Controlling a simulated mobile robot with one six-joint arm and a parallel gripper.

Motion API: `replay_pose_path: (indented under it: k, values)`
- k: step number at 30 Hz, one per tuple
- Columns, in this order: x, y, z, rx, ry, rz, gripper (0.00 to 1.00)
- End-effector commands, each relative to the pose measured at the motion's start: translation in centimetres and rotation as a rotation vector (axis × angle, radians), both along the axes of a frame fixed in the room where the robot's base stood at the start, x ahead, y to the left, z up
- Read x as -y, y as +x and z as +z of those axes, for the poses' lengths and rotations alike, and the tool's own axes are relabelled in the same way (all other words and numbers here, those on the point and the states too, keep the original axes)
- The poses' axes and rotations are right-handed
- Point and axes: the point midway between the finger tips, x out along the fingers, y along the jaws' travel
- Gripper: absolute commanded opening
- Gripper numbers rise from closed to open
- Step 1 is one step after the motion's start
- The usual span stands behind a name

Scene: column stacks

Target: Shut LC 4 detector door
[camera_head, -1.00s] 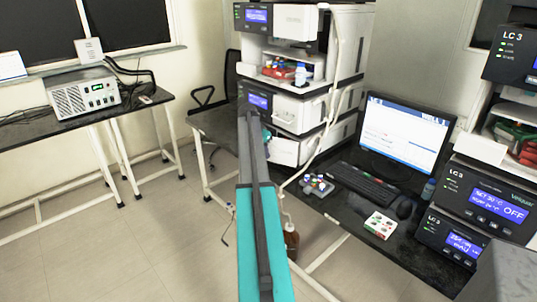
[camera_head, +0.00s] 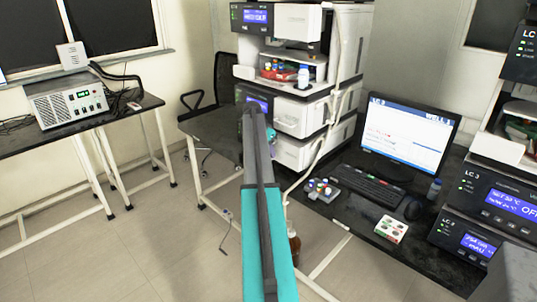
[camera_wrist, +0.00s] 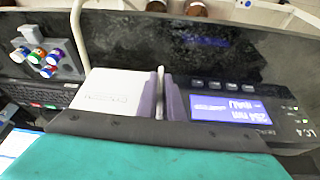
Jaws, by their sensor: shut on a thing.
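The LC 4 instrument stack stands in the upper middle of the head view. Its detector, with a blue 254 nm display (camera_wrist: 228,108), shows upside down in the wrist view. The white detector door (camera_wrist: 108,92) is beside that display, with its face toward the camera. My gripper (camera_wrist: 162,92) is at the door's edge next to the display, its purple-grey fingers shut on a thin pale part there. I cannot tell whether the door is fully flush.
A monitor (camera_head: 408,135), keyboard (camera_head: 367,186) and vial rack (camera_head: 322,190) are on the dark bench right of the stack. The LC 3 stack (camera_head: 488,205) is at the far right. A side table with a grey box (camera_head: 68,102) is at the left.

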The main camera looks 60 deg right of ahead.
Motion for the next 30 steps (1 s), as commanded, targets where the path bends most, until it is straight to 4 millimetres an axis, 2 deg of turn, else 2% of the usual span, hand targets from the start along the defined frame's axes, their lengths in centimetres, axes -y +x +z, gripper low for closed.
replay_pose_path:
  k: [1,13,14,15,30]
  values:
    - [0.13,0.62,0.2,0.009,-0.003,0.011,0.0]
    - [0.59,0.37,0.36,0.009,-0.009,0.007,0.0]
    - [0.59,0.35,0.38,0.009,-0.009,0.007,0.12]
    - [0.6,0.32,0.38,0.009,-0.008,0.006,0.15]
    - [0.38,0.03,0.39,0.005,-0.005,0.001,0.15]
